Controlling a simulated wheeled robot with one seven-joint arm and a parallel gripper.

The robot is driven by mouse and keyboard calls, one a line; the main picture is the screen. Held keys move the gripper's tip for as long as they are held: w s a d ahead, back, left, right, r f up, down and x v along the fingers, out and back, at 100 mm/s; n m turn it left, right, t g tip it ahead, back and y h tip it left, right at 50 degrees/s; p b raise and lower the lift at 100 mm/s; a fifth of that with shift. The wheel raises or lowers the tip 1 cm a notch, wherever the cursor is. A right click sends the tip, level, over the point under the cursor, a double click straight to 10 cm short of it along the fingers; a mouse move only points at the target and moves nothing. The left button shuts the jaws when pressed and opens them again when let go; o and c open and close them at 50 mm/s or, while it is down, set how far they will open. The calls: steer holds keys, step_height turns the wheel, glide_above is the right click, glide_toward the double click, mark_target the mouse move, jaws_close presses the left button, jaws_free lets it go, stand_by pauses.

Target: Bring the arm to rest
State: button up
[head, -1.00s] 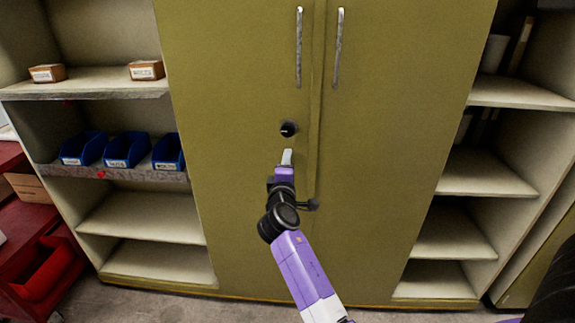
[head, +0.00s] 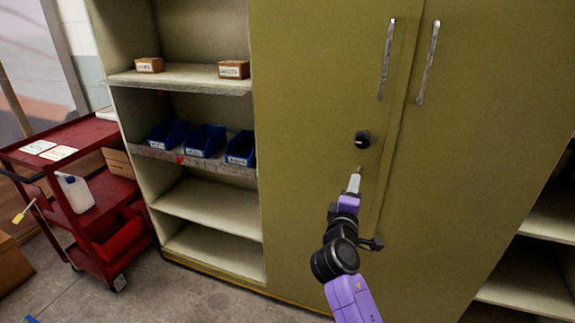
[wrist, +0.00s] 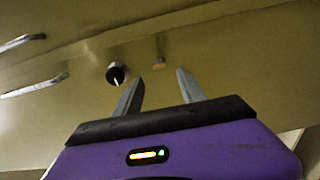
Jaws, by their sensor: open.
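My gripper (head: 356,180) is in front of the closed olive cabinet (head: 310,70), just below its round black lock knob (head: 362,140). In the wrist view my gripper (wrist: 160,88) shows two grey fingers spread apart with nothing between them. The lock knob (wrist: 117,73) appears beyond the left finger. A small tan spot (wrist: 159,63) shows on the door beyond the gap; I cannot tell what it is. My purple and black arm reaches up from the bottom of the head view.
Two long door handles (head: 428,62) stand out above the knob. Open shelves (head: 200,205) at left hold blue bins (head: 204,141) and small boxes (head: 234,69). A red cart (head: 95,225) with a white jug (head: 76,194) stands further left. Floor is clear in front.

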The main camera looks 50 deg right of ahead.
steer(key=w+a+r+t+y, duration=0.1)
steer(key=w+a+t+y, duration=0.25)
steer(key=a+t, duration=0.3)
steer(key=s+a+f+m+t+y+p, duration=0.1)
steer(key=s+a+f+t+y, duration=0.15)
steer(key=a, duration=0.65)
steer(key=s+a+f+m+t+y, duration=0.1)
steer(key=s+a+y, duration=0.25)
steer(key=a, duration=0.45)
steer(key=s+a+m+g+y+p, duration=0.1)
steer(key=s+a+y, duration=0.2)
steer(key=s+a, duration=0.5)
steer(key=s+a+m+g+y+p, duration=0.1)
steer(key=s+a+y, duration=0.3)
steer(key=s, duration=1.2)
steer(key=a, duration=0.4)
steer(key=shift+s+a+f, duration=0.2)
steer(key=shift+s+a, duration=0.05)
steer(key=shift+s, duration=0.1)
